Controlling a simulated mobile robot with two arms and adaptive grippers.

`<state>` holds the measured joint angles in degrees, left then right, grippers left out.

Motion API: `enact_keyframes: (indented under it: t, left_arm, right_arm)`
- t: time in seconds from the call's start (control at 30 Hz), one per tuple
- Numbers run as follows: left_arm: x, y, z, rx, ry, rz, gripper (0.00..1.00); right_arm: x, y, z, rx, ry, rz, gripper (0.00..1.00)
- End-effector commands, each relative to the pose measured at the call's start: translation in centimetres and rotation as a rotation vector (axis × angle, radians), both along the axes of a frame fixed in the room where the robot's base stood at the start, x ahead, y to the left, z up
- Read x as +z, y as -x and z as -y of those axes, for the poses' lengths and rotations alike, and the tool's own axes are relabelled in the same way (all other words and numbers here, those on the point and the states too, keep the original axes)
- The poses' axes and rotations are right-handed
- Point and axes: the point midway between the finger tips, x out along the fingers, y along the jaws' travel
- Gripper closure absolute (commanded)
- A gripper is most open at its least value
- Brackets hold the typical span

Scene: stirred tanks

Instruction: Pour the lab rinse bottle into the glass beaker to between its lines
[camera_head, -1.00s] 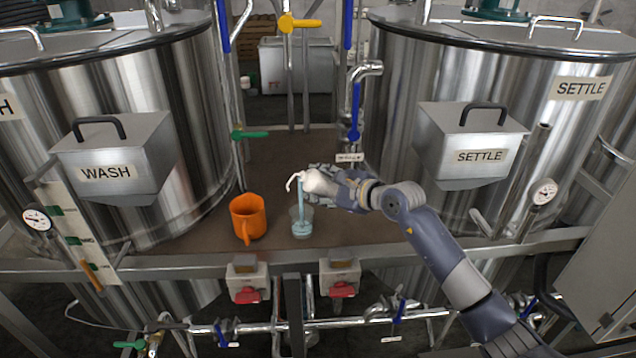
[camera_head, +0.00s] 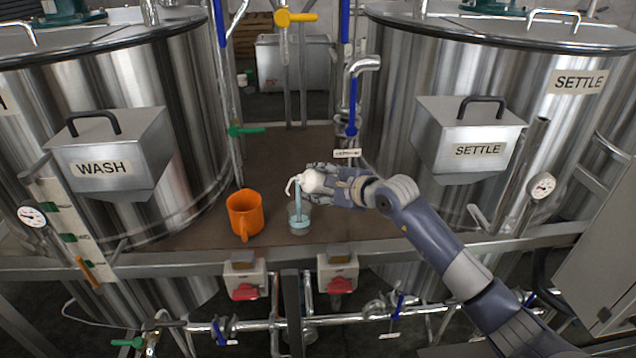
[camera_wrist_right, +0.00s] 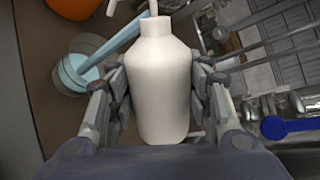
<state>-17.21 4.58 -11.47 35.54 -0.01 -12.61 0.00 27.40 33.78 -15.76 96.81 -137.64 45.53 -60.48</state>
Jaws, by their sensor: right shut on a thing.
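The white lab rinse bottle (camera_head: 312,182) is held tilted on its side in my right gripper (camera_head: 335,187), its spout to the left above the glass beaker. A pale blue stream runs from it down into the glass beaker (camera_head: 299,221), which stands on the brown bench and holds some pale blue liquid; its lines are too small to read. In the right wrist view the bottle (camera_wrist_right: 160,85) sits between both fingers, and the beaker (camera_wrist_right: 75,72) with the blue stream is at upper left. My left gripper is not in view.
An orange jug (camera_head: 245,214) stands just left of the beaker on the brown bench (camera_head: 285,150). Steel tanks labelled WASH (camera_head: 100,90) and SETTLE (camera_head: 400,90) flank the bench. Pipes and valves rise behind, and a steel rail (camera_head: 200,262) runs along the front edge.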

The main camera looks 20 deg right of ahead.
Motion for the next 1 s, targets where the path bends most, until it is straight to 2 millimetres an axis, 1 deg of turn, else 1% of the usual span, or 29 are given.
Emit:
enact_keyframes:
  t: [0.5,1.0]
  left_arm:
    - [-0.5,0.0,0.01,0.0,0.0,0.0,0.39]
    - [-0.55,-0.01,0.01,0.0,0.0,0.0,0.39]
  right_arm:
    - [-0.27,-0.05,0.19,0.0,0.074,0.012,0.86]
    - [-0.17,-0.07,0.23,-0.001,0.066,0.012,0.86]
